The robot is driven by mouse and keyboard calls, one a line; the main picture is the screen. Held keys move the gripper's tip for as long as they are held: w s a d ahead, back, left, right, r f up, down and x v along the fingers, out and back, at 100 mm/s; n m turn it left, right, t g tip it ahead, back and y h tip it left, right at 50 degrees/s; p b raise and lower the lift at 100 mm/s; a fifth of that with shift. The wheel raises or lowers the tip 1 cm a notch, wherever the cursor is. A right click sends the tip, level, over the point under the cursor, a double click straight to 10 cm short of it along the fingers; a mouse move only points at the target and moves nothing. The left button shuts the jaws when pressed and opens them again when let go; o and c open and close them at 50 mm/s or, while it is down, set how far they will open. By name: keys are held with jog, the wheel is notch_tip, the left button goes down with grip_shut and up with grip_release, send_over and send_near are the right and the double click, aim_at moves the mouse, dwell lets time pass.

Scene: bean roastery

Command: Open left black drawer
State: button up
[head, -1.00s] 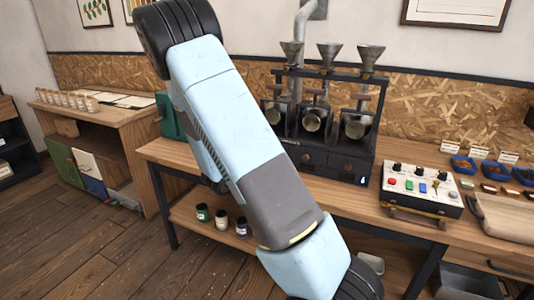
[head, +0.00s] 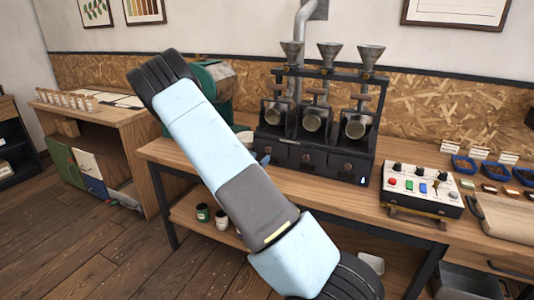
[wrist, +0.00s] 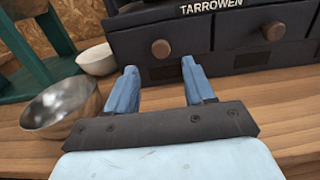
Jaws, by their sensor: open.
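The black machine (head: 316,118) on the wooden bench has a row of black drawers with round knobs along its base. The left black drawer (wrist: 133,50) has a brown wooden knob (wrist: 160,48) in the wrist view and looks shut. It also shows in the head view (head: 274,147). My gripper (wrist: 158,70) is open and empty, its two blue fingers pointing at this drawer. The knob shows between and beyond the fingertips, apart from them. In the head view only a bit of blue finger shows beside my arm, near the drawer.
A metal bowl (wrist: 62,108) stands left of my gripper, with a white bowl (wrist: 97,60) and a green stand (wrist: 42,60) behind it. A second drawer knob (wrist: 273,31) is to the right. A control box (head: 422,188) sits right of the machine.

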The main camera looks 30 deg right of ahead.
aim_at(267, 150)
jog(key=shift+x, duration=3.15)
grip_shut()
